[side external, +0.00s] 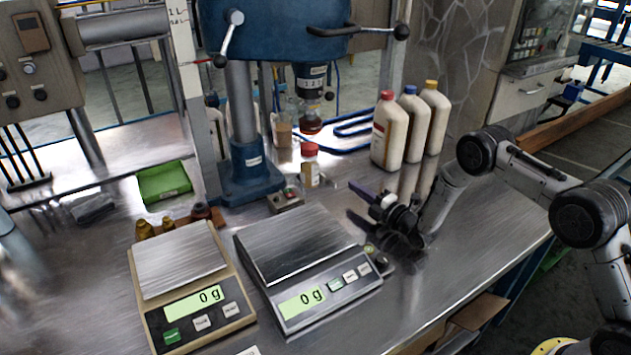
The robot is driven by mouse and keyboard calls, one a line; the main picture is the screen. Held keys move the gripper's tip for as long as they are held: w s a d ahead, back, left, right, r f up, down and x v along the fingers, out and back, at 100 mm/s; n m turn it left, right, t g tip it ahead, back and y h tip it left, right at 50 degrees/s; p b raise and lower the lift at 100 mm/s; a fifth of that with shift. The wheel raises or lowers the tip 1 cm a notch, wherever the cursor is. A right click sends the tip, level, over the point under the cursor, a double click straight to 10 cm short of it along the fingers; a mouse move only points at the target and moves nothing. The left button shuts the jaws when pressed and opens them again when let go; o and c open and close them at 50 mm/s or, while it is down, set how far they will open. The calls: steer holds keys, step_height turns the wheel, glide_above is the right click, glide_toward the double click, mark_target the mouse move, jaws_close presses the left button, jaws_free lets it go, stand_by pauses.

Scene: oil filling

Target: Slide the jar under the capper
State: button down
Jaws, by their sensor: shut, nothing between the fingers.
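The jar (310,171), a small clear one with a red-orange cap and a pale label, stands upright on the steel bench. The capper (311,88) is the blue press, with its spindle and an orange-red lower end hanging above the jar in this view. Whether the jar is exactly in line under the spindle I cannot tell. My gripper (360,190) is low over the bench to the right of the jar, pointing left towards it. Its dark purple fingers are shut and empty, with a gap between them and the jar.
A small switch box (285,200) sits by the press base, left of the jar. Two scales (192,260) (300,243) reading 0 g stand in front. Several white bottles (391,135) stand behind my gripper. A green tray (163,181) and brass weights lie left. A blue hose (355,129) runs behind.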

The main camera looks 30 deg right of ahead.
glide_toward(310, 167)
steer(key=s+f, duration=0.2)
steer(key=s, duration=0.1)
steer(key=shift+d+f+y, duration=0.1)
steer(key=shift+y, duration=0.3)
steer(key=shift+w+n, duration=0.2)
steer(key=shift+n, duration=0.1)
steer(key=w, duration=0.3)
steer(key=w+a, duration=0.1)
steer(key=w, duration=0.2)
steer(key=w+a, duration=0.1)
steer(key=w, duration=0.2)
steer(key=shift+w, duration=0.1)
